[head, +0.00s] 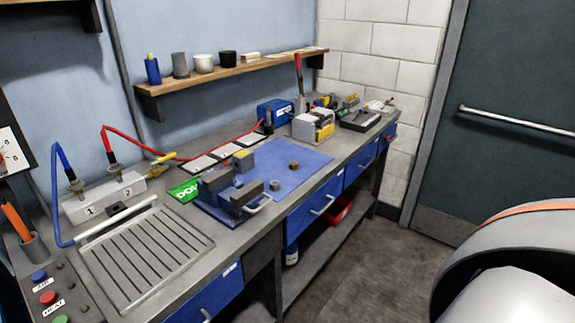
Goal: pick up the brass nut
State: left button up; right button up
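A small brownish, brass-coloured nut (293,165) sits on the blue mat (300,178) on the workbench. A similar small grey nut (275,185) sits nearer the front edge of the mat. Both are small in the head view, so fine detail is hard to make out. A vise (228,192) with a light handle stands just left of them. Neither of my grippers shows in the head view. Only a large rounded grey and white part with an orange band, probably mine, fills the bottom right corner.
A ribbed metal tray (145,257) and a numbered valve block (104,197) with hoses stand at left. A wall shelf (235,70) with cups hangs above the bench. Boxes and a blue unit (274,112) stand farther back. The floor (375,262) before the bench is clear.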

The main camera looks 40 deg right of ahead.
aim_at(293, 165)
jog(key=l+z, duration=0.1)
jog(key=l, duration=0.45)
jog(key=i+l, duration=0.1)
jog(key=l, duration=0.45)
jog(key=i+l+z, duration=0.15)
jog(key=l, duration=0.35)
jog(key=l+z, duration=0.1)
jog(key=l, duration=0.45)
jog(key=i+l, duration=0.15)
jog(key=l, duration=0.4)
jog(key=z, duration=0.05)
